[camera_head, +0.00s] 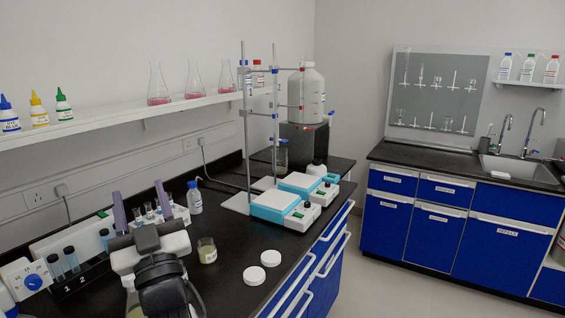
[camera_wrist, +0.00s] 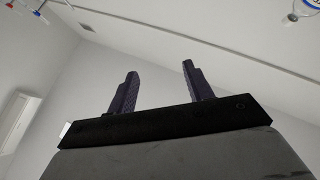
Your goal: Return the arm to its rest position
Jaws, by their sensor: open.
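My gripper (camera_head: 141,200) shows at the lower left of the head view, its two purple fingers pointing up in front of the black bench. The arm behind it is folded close to my camera. In the wrist view my gripper (camera_wrist: 159,70) is open. Its dark fingers stand well apart with nothing between them, only pale wall and ceiling behind.
A small beaker (camera_head: 207,250) with yellowish liquid and two white discs (camera_head: 262,267) are on the bench right of my arm. A wash-type bottle (camera_head: 194,198), a tube rack (camera_head: 78,275) and hotplates (camera_head: 283,207) stand nearby. The floor (camera_head: 400,295) on the right is clear.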

